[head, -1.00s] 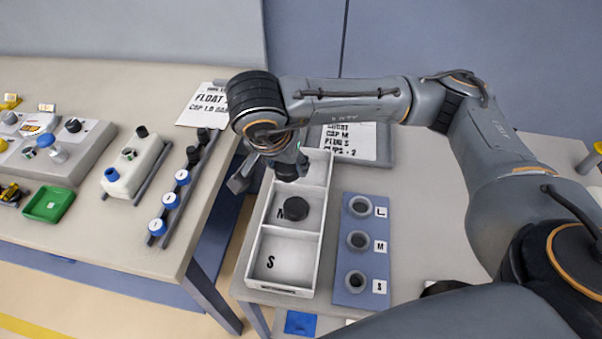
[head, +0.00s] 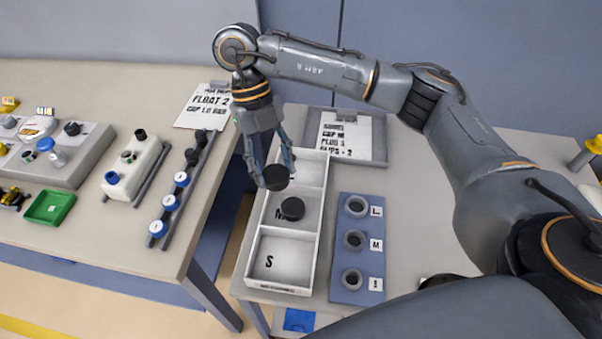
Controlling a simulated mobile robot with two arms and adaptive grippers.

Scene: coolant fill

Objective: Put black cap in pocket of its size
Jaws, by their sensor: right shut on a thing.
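My right gripper (head: 275,174) is shut on a black cap (head: 276,180), held above the left wall of the white tray, near its far and middle pockets. The white tray (head: 309,263) has three pockets in a row. The near pocket is marked S and is empty. The middle pocket, marked M, has another black cap (head: 292,208) lying in it, partly over the letter. The far pocket is partly hidden by my gripper, and its letter does not show. My left gripper is not in view.
A blue board (head: 345,210) with three grey rings marked L, M and S lies right of the tray. A sheet on a grey board (head: 347,135) lies behind. The left table (head: 105,235) holds a rack of blue and black caps.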

